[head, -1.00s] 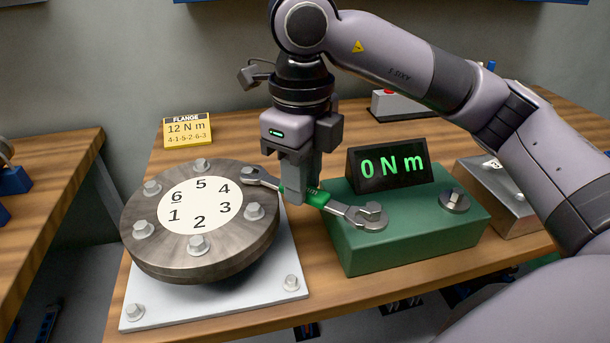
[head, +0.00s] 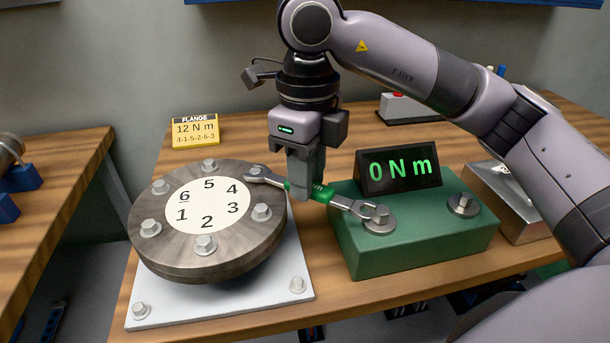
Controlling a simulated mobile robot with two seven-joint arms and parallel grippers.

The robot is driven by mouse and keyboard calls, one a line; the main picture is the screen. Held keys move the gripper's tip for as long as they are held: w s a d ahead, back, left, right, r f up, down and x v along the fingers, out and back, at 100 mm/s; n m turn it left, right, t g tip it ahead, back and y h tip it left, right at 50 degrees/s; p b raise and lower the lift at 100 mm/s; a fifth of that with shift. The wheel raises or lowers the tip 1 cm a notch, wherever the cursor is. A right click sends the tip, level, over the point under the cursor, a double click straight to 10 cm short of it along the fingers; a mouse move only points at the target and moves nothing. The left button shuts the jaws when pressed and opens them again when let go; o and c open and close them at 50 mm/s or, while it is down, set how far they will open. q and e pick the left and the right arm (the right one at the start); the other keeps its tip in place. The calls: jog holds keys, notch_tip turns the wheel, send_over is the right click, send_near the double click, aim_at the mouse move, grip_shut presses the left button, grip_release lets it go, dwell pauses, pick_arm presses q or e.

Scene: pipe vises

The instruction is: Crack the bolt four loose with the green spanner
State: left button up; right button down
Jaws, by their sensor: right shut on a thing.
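The green spanner (head: 324,194) has a green grip and steel ends. My right gripper (head: 308,196) is shut on its grip. Its left end lies at bolt four (head: 256,172), beside the number 4 on the round flange (head: 150,205). I cannot tell whether that end is fully seated on the bolt. The spanner's open right end sticks out over the left edge of the green box, beside a bolt head there. My left gripper is not in view.
The green box (head: 400,252) carries a display (head: 400,170) reading 0 N m and two bolt heads on top. A yellow card (head: 195,131) reads FLANGE 12 N m, 4-1-5-2-6-3. A metal block (head: 510,200) stands at the right. The flange sits on a white plate (head: 220,300).

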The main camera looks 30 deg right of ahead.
dwell(0.3)
jog(key=shift+w+d+n, duration=0.35)
jog(key=shift+d+n, duration=0.05)
jog(key=shift+n, duration=0.4)
jog(key=shift+w+d+n, duration=0.3)
jog(key=shift+d+n, duration=0.05)
jog(key=shift+n, duration=0.25)
jog(key=shift+w+d+n+b, duration=0.25)
jog(key=shift+w+n+b, duration=0.05)
jog(key=shift+n, duration=0.3)
jog(key=shift+w+d+n, duration=0.25)
jog(key=shift+w+n, duration=0.15)
jog(key=shift+n, duration=0.1)
